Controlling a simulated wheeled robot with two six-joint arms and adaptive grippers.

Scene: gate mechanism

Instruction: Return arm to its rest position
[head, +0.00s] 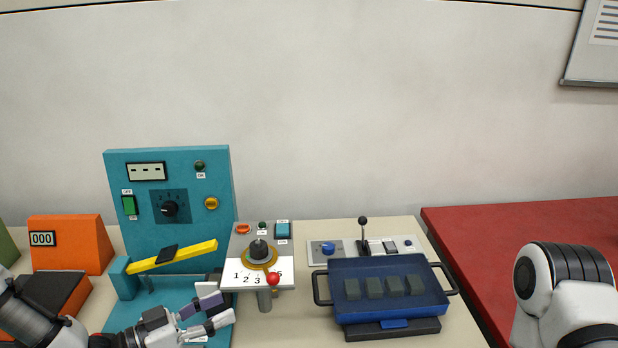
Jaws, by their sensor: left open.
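My left gripper (211,308) is low in the head view, in front of the teal panel's base, with its fingers apart and nothing visible between them. Its fingertips point right, towards the post under the white numbered dial plate. My left arm comes in from the lower left corner. A white and black part of my right arm shows at the lower right; its gripper is out of view. The yellow gate bar (172,257) with a black block on it slants slightly up to the right above my left gripper, apart from it.
The teal panel (140,185) stands at the back left. A dial with a red knob (273,279) is right of my left gripper. A blue tray (345,281) with several dark blocks sits further right. An orange box (75,239) is at left; a red table (540,232) at right.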

